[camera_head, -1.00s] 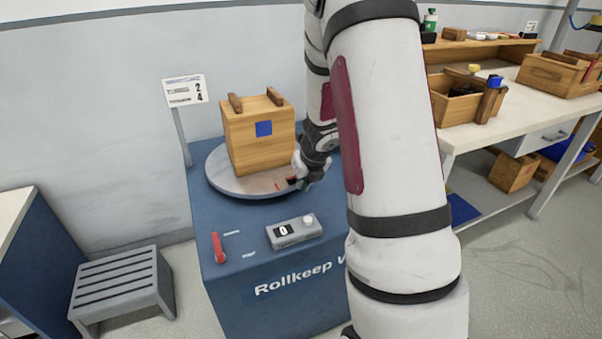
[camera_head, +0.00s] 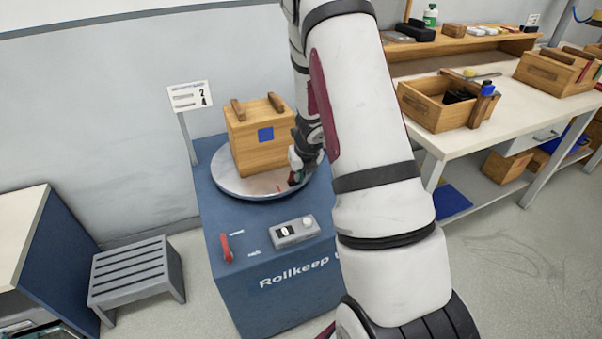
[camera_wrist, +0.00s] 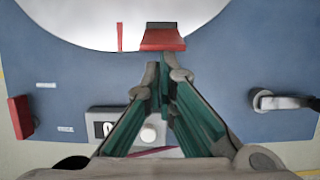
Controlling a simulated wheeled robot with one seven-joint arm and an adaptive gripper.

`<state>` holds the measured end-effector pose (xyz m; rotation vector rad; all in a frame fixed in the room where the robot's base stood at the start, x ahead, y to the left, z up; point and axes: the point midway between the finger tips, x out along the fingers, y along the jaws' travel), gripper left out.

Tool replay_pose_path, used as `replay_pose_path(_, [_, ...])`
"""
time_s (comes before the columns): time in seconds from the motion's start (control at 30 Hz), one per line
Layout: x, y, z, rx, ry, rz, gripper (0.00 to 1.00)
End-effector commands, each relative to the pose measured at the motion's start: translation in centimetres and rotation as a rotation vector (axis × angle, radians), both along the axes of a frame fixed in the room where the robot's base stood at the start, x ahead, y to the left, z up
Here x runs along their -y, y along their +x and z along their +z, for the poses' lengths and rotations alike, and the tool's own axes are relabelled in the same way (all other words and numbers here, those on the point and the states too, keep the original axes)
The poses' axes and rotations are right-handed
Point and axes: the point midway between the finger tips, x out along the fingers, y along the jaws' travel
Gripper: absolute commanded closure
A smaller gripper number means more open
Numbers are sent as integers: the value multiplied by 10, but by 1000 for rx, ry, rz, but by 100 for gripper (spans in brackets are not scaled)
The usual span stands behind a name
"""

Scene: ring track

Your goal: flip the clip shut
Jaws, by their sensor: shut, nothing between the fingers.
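A red clip-like piece with a grey top (camera_wrist: 162,38) sits at the edge of the pale round turntable (camera_wrist: 80,30) in the wrist view. I cannot tell how far it is folded. My gripper (camera_wrist: 160,78), with green-sided fingers, is shut and empty. Its tips lie just below the red piece in the picture; whether they touch it is unclear. In the head view my gripper (camera_head: 294,168) is low at the turntable's (camera_head: 240,188) right front, beside the wooden box (camera_head: 258,138), which has a blue square. My arm hides the area to the right.
On the blue stand are a red lever (camera_head: 226,247), a grey counter box (camera_head: 294,231) showing 0 and, in the wrist view, a grey-and-black handle (camera_wrist: 285,100). A sign (camera_head: 190,96) stands behind left, a slatted stool (camera_head: 135,276) left, and a workbench (camera_head: 510,105) right.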

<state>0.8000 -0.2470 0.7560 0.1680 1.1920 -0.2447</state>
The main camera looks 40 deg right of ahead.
Motion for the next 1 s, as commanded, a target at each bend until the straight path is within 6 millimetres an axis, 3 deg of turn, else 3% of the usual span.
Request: replay_pose_path(1.0, [0, 0, 23, 0, -1, 0, 100])
